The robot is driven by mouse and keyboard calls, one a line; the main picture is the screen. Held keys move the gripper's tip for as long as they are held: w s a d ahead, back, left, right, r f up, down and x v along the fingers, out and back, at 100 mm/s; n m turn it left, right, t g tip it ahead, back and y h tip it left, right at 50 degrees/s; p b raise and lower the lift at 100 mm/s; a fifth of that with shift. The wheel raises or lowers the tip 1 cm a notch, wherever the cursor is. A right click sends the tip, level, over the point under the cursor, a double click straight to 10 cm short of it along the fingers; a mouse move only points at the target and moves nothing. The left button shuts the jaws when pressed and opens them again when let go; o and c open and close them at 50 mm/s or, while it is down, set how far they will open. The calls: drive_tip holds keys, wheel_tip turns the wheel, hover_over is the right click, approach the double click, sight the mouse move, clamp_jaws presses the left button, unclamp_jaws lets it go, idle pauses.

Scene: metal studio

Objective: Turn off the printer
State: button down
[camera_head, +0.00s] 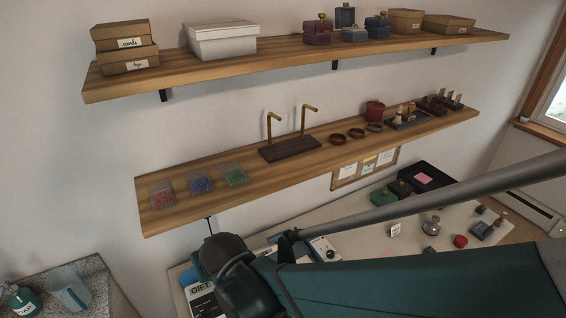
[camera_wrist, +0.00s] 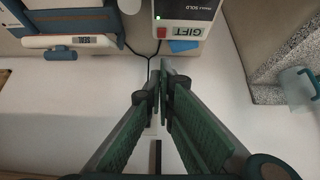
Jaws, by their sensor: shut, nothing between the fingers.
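In the wrist view, my gripper (camera_wrist: 160,76) is shut, with its fingertips together and nothing between them. In the head view, the GIFT box (camera_head: 203,292) is partly hidden behind my arm, and the gripper's fingers are hidden too.
A blue and white device (camera_wrist: 70,40) stands left of the box, and dark cables run between them. A speckled counter (camera_wrist: 275,50) with a clear cup (camera_wrist: 299,86) is at right. Two loaded wooden shelves (camera_head: 250,165) overhang the white table (camera_head: 290,222).

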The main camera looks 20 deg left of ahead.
drive_tip(key=shift+b+x, duration=0.65)
drive_tip(key=shift+x, duration=4.15)
drive_tip(key=shift+s+d+f+b, duration=0.15)
drive_tip(key=shift+f, duration=0.8)
drive_tip(key=shift+s+d+f+b, duration=0.15)
drive_tip(key=shift+f, duration=0.85)
drive_tip(key=shift+s+d+f+t+y+b, duration=0.25)
drive_tip(key=shift+f+b, duration=0.2)
drive_tip(key=shift+b, duration=0.5)
drive_tip(key=shift+w+r, duration=0.1)
drive_tip(key=shift+r, duration=0.1)
drive_tip(key=shift+a, duration=0.1)
drive_tip(key=shift+w+a, duration=0.15)
drive_tip(key=shift+w+a, duration=0.35)
drive_tip(key=shift+w+r, duration=0.1)
